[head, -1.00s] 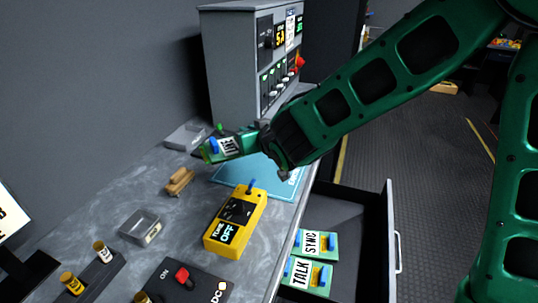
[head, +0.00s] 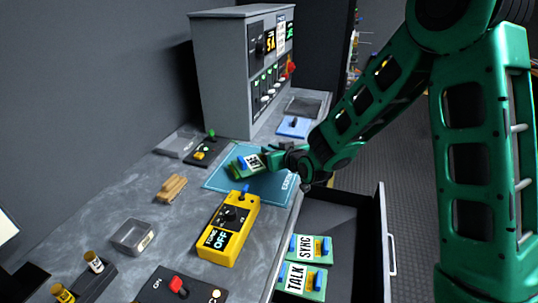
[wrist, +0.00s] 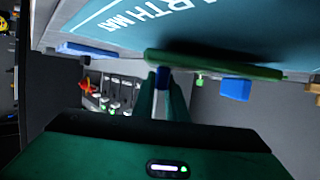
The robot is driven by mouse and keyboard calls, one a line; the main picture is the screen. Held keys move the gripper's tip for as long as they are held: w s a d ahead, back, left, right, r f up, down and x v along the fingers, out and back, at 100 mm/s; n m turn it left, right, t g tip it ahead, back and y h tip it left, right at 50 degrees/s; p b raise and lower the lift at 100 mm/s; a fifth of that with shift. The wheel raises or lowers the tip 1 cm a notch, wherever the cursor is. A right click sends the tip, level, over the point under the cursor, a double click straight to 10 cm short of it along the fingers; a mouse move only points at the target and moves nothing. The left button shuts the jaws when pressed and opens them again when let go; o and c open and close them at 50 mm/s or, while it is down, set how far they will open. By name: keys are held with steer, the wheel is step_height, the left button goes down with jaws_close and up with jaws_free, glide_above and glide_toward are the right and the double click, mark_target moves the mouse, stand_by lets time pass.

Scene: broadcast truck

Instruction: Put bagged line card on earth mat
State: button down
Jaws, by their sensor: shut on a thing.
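My gripper (head: 272,160) is shut on a green card with a white label and a blue part, the line card (head: 247,163); its lettering is too small to read surely. The card is over the blue-green earth mat (head: 226,182) on the bench. In the wrist view the card (wrist: 215,65) shows edge-on as a green strip across the fingertips (wrist: 163,78). The mat (wrist: 240,30) with its lettering fills the top there, with a dark shadow beside the card. The card looks close to the mat; I cannot tell whether they touch.
A yellow tone box (head: 230,230) stands just in front of the mat. An open drawer (head: 345,215) at the right holds cards labelled SYNC (head: 309,248) and TALK (head: 301,280). A grey equipment rack (head: 225,75) stands behind. A blue item (head: 293,127) lies beyond the mat.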

steer(key=shift+f, duration=0.7)
steer(key=c, duration=1.8)
jaws_free()
steer(key=shift+f, duration=0.1)
steer(key=shift+o, duration=0.2)
